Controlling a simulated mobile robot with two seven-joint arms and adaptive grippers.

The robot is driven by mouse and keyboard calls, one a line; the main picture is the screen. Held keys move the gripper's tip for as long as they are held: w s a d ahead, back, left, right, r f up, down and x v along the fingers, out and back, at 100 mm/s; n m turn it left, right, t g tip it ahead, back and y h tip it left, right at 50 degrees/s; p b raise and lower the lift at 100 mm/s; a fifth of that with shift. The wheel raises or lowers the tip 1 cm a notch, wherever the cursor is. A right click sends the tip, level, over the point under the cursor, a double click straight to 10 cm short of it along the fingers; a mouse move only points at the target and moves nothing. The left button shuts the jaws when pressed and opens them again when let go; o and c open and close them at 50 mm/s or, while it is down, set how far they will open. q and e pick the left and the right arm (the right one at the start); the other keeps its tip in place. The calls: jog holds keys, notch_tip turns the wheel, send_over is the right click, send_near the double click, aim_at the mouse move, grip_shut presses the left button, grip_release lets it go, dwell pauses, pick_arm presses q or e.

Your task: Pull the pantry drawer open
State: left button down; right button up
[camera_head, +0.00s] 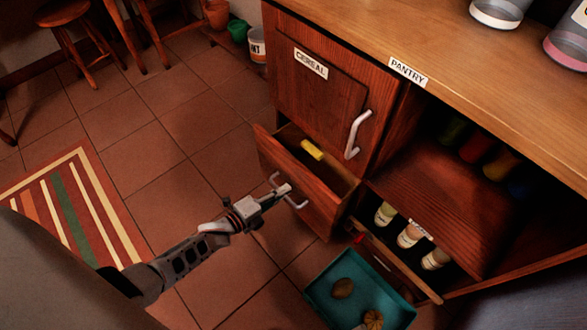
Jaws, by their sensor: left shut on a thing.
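A wooden drawer (300,190) below the CEREAL door stands partly open, out from the cabinet front. A yellow item (312,149) lies inside it. Its metal bar handle (301,205) is on the drawer's front face. My left gripper (285,190) comes in from the left and is shut on this handle; its fingers hide part of the bar. The PANTRY label (408,72) is on the counter edge above the open shelf section to the right. My right gripper is not in view.
The CEREAL door (318,95) is closed, its handle above the drawer. Right of the drawer, several jars (408,236) stand behind a low wooden rail. A teal tray (345,300) holding roundish items is low in front. Open tile floor lies left of the drawer, with a striped rug and stools beyond.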

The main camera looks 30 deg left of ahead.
pick_arm(q)
jog(key=f+v, duration=0.2)
jog(key=v, duration=0.7)
jog(key=f+v, duration=0.1)
jog(key=v, duration=0.8)
jog(key=shift+s+f+b, duration=0.4)
jog(key=shift+b, duration=0.05)
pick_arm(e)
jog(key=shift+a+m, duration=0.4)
pick_arm(q)
jog(key=c, duration=2.2)
grip_release()
jog(key=shift+a, duration=0.1)
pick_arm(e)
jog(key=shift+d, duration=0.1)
pick_arm(q)
jog(key=v, duration=1.2)
